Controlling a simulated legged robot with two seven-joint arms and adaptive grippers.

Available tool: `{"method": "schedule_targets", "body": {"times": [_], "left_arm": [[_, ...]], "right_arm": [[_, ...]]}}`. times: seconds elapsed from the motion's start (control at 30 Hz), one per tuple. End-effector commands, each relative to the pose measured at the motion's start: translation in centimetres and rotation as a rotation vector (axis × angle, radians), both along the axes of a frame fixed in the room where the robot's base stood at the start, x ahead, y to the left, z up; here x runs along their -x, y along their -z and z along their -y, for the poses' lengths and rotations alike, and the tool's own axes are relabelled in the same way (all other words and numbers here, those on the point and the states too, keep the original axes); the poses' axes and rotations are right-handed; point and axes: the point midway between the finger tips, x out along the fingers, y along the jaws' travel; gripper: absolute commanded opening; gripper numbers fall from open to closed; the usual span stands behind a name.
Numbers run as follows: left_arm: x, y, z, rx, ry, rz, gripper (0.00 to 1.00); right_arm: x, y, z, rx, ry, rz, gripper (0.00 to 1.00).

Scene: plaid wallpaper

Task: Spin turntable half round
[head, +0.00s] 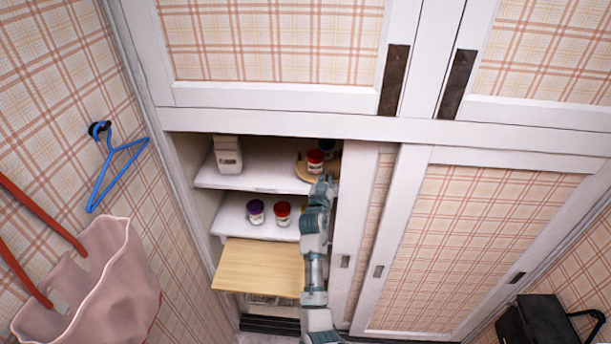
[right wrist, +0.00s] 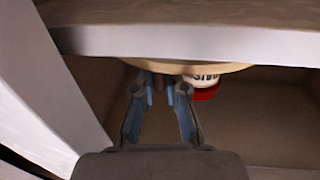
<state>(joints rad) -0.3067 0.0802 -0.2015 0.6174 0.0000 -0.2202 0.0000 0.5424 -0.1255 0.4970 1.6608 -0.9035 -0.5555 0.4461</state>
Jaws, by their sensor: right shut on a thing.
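The turntable (head: 301,171) is a round, pale wooden disc on the top open shelf of the cupboard, at its right side. It carries a jar with a red lid (head: 315,158), and a dark item (head: 327,146) shows behind that. My right gripper (head: 326,183) is at the turntable's front right edge. In the right wrist view, which shows the shelf upside down, my right gripper (right wrist: 162,84) has its fingertips at the turntable's rim (right wrist: 225,68) and is shut on it. The red-lidded jar (right wrist: 206,88) is beside the fingers there. My left gripper is out of view.
A white container (head: 228,155) stands at the left of the top shelf (head: 262,180). A purple-lidded jar (head: 255,212) and another red-lidded jar (head: 282,213) stand on the shelf below. A wooden board (head: 258,267) juts out lower down. The sliding door (head: 365,240) edges the opening closely at right.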

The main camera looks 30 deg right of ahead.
Motion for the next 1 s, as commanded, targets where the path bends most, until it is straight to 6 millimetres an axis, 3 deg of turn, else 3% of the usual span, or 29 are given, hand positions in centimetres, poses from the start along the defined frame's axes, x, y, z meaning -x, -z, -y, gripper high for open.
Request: {"method": "schedule_targets", "body": {"times": [0.33, 0.37, 0.4, 0.43, 0.47, 0.77, 1.0], "left_arm": [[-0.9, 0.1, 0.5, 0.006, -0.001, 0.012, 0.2], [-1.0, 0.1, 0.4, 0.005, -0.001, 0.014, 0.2], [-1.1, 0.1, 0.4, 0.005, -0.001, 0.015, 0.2], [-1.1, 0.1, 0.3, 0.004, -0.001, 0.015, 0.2], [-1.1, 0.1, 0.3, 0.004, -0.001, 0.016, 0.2], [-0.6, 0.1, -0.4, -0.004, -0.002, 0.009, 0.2], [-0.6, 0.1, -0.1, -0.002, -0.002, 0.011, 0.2]], "right_arm": [[0.0, 0.0, -0.1, 0.001, -0.003, -0.001, 0.0], [0.0, 0.0, -0.1, 0.001, -0.003, -0.001, 0.19], [0.0, 0.0, -0.1, 0.001, -0.003, -0.001, 0.29], [0.0, 0.0, -0.1, 0.001, -0.003, -0.001, 0.37], [0.0, 0.0, -0.1, 0.001, -0.003, -0.001, 0.38], [0.2, -0.1, -0.2, 0.001, -0.004, 0.001, 0.38], [2.4, 0.1, -3.0, 0.0, -0.005, 0.0, 0.38]]}}
